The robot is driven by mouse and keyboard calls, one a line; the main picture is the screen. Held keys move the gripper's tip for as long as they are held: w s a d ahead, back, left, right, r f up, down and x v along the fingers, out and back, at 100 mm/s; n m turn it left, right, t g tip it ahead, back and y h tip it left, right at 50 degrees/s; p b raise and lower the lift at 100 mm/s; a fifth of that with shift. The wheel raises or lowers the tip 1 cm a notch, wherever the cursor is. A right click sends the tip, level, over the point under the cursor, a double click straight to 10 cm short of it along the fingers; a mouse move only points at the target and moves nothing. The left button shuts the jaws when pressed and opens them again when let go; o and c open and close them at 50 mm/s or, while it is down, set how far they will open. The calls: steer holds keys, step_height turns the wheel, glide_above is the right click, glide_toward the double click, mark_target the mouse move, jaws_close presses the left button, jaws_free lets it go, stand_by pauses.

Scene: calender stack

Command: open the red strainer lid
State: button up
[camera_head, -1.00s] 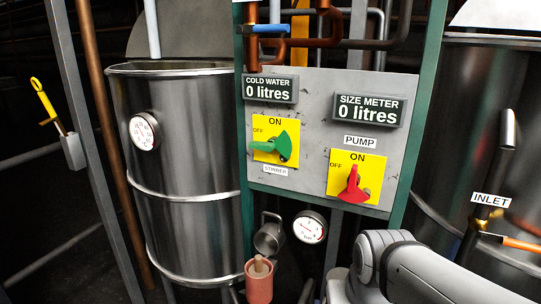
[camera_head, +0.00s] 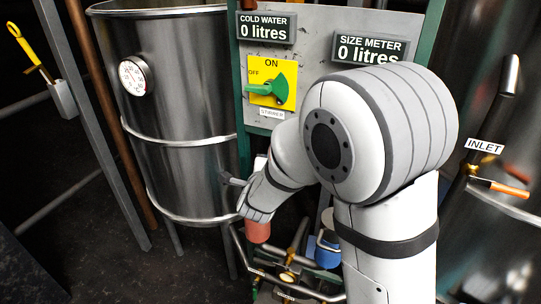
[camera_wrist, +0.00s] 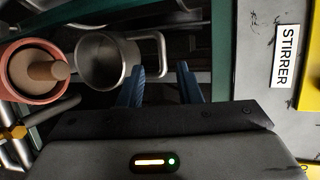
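I cannot tell which part is the strainer lid. A steel cup-shaped piece (camera_wrist: 100,60) with a bent handle (camera_wrist: 160,55) sits beside it. My gripper (camera_wrist: 162,78) has its two blue fingers apart, with nothing seen held between them. The fingertips point toward the bent handle; I cannot tell whether they touch it.
The grey panel (camera_head: 310,20) carries a yellow stirrer switch (camera_head: 258,97) with a green knob. A steel tank (camera_head: 175,90) stands at left, another tank with an inlet pipe (camera_head: 495,120) at right. Pipes and a blue part (camera_head: 327,250) lie below my arm.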

steer(key=shift+p+x, duration=0.75)
steer(key=shift+x, duration=3.1)
steer(key=shift+r, duration=0.1)
steer(key=shift+c, duration=0.2)
jaws_close()
